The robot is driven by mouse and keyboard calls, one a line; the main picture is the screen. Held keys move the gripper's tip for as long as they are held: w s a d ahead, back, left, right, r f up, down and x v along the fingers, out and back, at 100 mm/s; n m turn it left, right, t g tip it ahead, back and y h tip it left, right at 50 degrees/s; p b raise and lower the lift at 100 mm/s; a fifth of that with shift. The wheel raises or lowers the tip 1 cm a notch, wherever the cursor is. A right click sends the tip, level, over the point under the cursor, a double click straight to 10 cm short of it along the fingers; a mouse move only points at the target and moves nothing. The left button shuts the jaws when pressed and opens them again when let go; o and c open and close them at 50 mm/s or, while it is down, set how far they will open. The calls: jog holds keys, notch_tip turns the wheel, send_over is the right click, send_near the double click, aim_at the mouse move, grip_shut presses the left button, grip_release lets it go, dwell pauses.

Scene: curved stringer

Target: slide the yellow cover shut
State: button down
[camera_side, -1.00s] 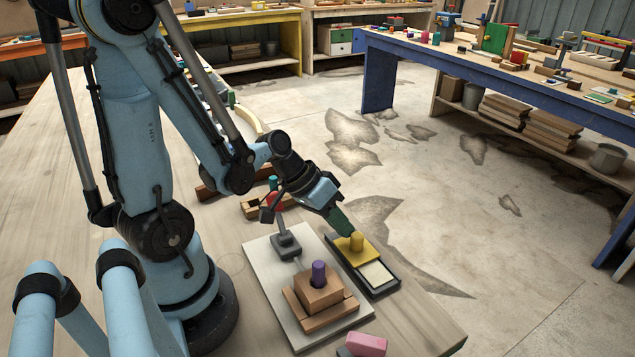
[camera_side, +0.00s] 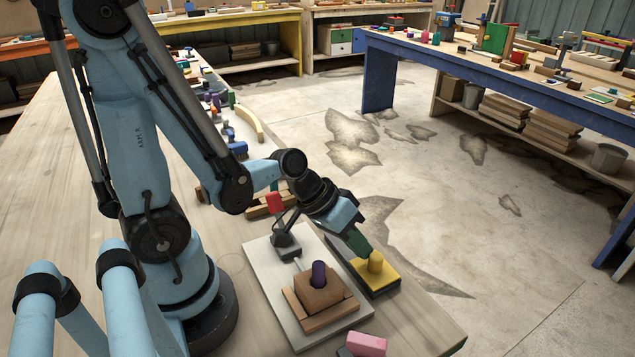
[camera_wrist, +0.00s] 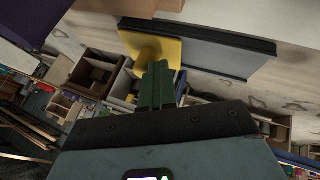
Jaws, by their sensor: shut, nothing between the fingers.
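The yellow cover (camera_side: 376,273) with its upright yellow knob (camera_side: 375,261) lies at the near end of the dark-framed tray (camera_side: 345,255), at the front right of the table. The cover also shows in the wrist view (camera_wrist: 165,48), with the grey tray floor bare beside it. My gripper (camera_side: 362,245) is shut and empty. Its green fingers point down just behind the knob, on the far side of it. In the wrist view the fingertips (camera_wrist: 157,75) overlap the yellow piece. I cannot tell whether they touch it.
Left of the tray is a pale board (camera_side: 268,262) bearing a red-topped lever (camera_side: 276,205) and a wooden block (camera_side: 319,294) with a purple peg (camera_side: 318,273). A pink block (camera_side: 366,344) lies at the front. The table's right edge is close to the tray.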

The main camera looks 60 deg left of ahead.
jog(key=a, duration=0.2)
jog(key=s+a, duration=0.1)
jog(key=a, duration=0.1)
jog(key=shift+r, duration=0.1)
jog(key=shift+v, duration=4.85)
jog(key=w+d+r+m+t+y, duration=0.1)
jog(key=w+d+r+y, duration=0.1)
jog(key=w+d+y, duration=0.1)
jog(key=shift+w+m+y, duration=0.4)
jog(key=shift+w+y, duration=0.3)
jog(key=shift+w, duration=0.3)
jog(key=shift+r, duration=0.15)
